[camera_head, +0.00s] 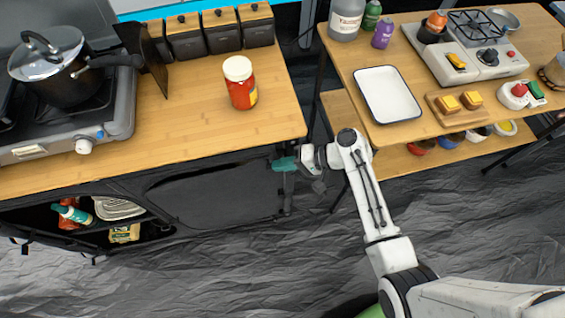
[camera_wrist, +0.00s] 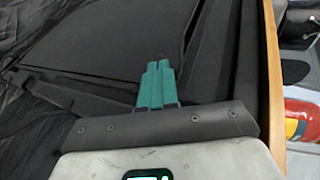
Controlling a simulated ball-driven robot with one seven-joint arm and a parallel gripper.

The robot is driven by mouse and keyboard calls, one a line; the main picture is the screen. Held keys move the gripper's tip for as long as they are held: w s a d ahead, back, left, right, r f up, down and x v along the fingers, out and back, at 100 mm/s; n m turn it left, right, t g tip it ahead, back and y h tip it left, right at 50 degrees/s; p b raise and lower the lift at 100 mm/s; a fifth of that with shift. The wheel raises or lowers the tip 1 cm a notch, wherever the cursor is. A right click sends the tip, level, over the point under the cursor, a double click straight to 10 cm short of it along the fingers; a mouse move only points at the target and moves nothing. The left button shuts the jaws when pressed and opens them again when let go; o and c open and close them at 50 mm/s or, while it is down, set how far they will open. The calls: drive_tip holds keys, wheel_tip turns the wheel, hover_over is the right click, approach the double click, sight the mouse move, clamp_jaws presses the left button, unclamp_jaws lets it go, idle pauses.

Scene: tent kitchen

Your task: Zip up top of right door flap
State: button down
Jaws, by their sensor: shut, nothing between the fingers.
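The black right door flap (camera_head: 215,195) hangs on the front of the cabinet under the left wooden counter and covers its right part. In the wrist view, dark fabric panels (camera_wrist: 115,35) with straight seams or edges fill most of the picture. I cannot make out a zipper or its pull in either view. My gripper (camera_head: 281,164), with teal fingers, is at the cabinet's right front corner, just below the counter edge. In the wrist view my gripper (camera_wrist: 156,66) has its fingers together and empty in front of the black panels. Whether they touch the fabric is unclear.
The counter (camera_head: 190,120) overhangs close to my gripper and carries a red jar (camera_head: 240,82). A second table (camera_head: 350,45) with a white tray (camera_head: 387,94) stands to the right, across a narrow gap. The cabinet's left opening shows bottles (camera_head: 72,211). The front floor is clear.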

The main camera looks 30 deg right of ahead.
drive_tip(key=shift+a, duration=0.1)
drive_tip(key=w+a+b, duration=0.1)
drive_tip(key=w+a, duration=0.2)
drive_tip(key=a, duration=0.8)
drive_tip(key=w+a+b, duration=0.1)
drive_tip(key=w+a, duration=0.3)
drive_tip(key=a, duration=0.7)
drive_tip(key=w+a+b, duration=0.1)
drive_tip(key=w+a, duration=0.3)
drive_tip(key=a, duration=0.8)
drive_tip(key=shift+a+r, duration=0.1)
drive_tip(key=shift+r, duration=0.1)
drive_tip(key=p+v, duration=0.2)
drive_tip(key=v, duration=1.2)
drive_tip(key=shift+d+f, duration=0.25)
drive_tip(key=shift+d, duration=0.05)
